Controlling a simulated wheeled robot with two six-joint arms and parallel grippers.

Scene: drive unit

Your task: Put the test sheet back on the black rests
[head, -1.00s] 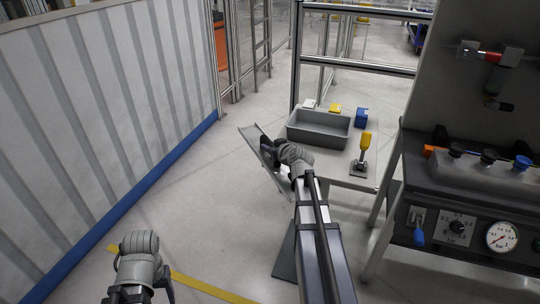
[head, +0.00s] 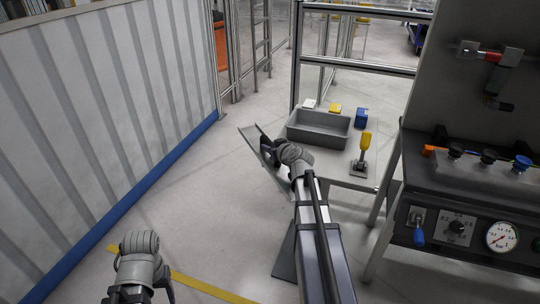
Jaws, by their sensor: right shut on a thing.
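The test sheet (head: 253,138) is a thin grey plate, held tilted in the middle of the head view, left of a grey bin. My right gripper (head: 266,150) is shut on the sheet; the wrist hides part of both the sheet and the fingers. My left arm shows at the lower left, with its gripper (head: 140,296) cut off by the bottom edge, so its fingers cannot be made out. I cannot make out the black rests.
A grey bin (head: 318,137) stands on a light table (head: 335,170). Beside it are a yellow-handled toggle clamp (head: 364,149), a blue box (head: 361,117) and a yellow box (head: 335,108). A bench with a gauge (head: 501,237) stands at right. A white panel wall (head: 100,110) is at left.

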